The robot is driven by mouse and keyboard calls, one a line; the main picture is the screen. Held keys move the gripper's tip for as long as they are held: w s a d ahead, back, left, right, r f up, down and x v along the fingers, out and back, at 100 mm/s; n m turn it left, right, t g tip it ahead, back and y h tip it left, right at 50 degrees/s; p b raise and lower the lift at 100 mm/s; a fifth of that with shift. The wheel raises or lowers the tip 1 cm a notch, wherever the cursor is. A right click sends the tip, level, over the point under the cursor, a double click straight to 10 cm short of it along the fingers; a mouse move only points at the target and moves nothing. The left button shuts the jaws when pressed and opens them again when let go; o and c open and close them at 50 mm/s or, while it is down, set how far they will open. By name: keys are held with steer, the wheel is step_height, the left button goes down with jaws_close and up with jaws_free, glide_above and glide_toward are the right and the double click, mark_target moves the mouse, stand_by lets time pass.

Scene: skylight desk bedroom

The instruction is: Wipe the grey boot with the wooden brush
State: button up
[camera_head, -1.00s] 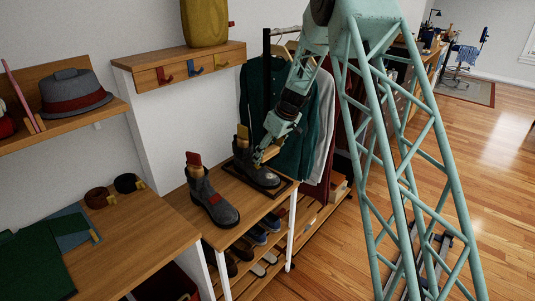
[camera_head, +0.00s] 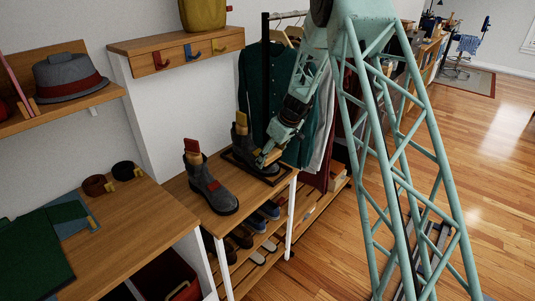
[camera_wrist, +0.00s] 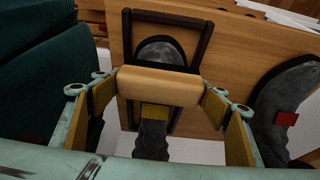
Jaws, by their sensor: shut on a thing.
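A grey boot (camera_head: 243,147) stands upright in a dark-framed tray (camera_head: 281,177) on the wooden bench, with a yellow piece in its top. In the wrist view its rounded toe (camera_wrist: 160,50) shows beyond the brush and its shaft with a yellow patch (camera_wrist: 153,140) on the near side. My gripper (camera_head: 264,161) is shut on the wooden brush (camera_wrist: 160,86), held crosswise over the boot's middle; the brush also shows beside the boot in the head view (camera_head: 270,156). The brush hides part of the boot, and whether they touch I cannot tell.
A second grey boot (camera_head: 210,186) with a red patch stands to the left on the bench (camera_head: 184,194). Hanging dark green clothes (camera_head: 257,95) are close behind my gripper. Shoes (camera_head: 256,221) lie on shelves below, and a hook rail (camera_head: 188,54) is above.

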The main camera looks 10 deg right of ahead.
steer(key=shift+s+d+f, duration=0.3)
steer(key=shift+s+d, duration=0.15)
steer(key=shift+s, duration=0.2)
steer(key=shift+s+d+r, duration=0.1)
steer(key=shift+s+d, duration=0.1)
steer(key=shift+r+p, duration=0.1)
steer(key=shift+p, duration=0.4)
steer(key=shift+w+a, duration=0.1)
steer(key=shift+w, duration=0.05)
steer(key=shift+w+a, duration=0.5)
steer(key=shift+w, duration=0.15)
steer(key=shift+w+a+r+p, duration=0.35)
steer(key=shift+w+a, duration=0.35)
steer(key=shift+w, duration=0.15)
steer(key=shift+r+p, duration=0.7)
steer(key=shift+r, duration=3.25)
